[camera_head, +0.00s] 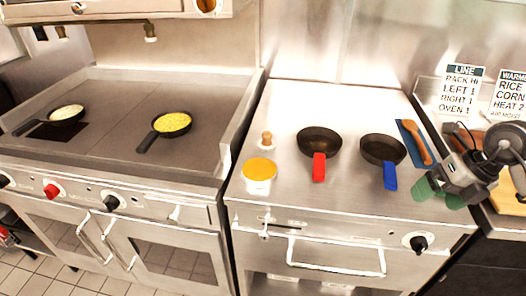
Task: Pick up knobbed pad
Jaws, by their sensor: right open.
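The knobbed pad appears to be the small item (267,141) with a wooden knob on a pale round base, standing upright on the steel counter (225,189) behind a white tub. My right gripper (438,193) is at the right side of the picture, with green fingertips. It is open and looks empty, near the counter's right front edge. It is well to the right of the knobbed pad and apart from it. My left gripper is not in view.
A red-handled pan (319,141) and a blue-handled pan (382,149) lie between pad and gripper. A wooden-handled tool (416,142) lies behind the gripper. The griddle (105,105) holds two small pans.

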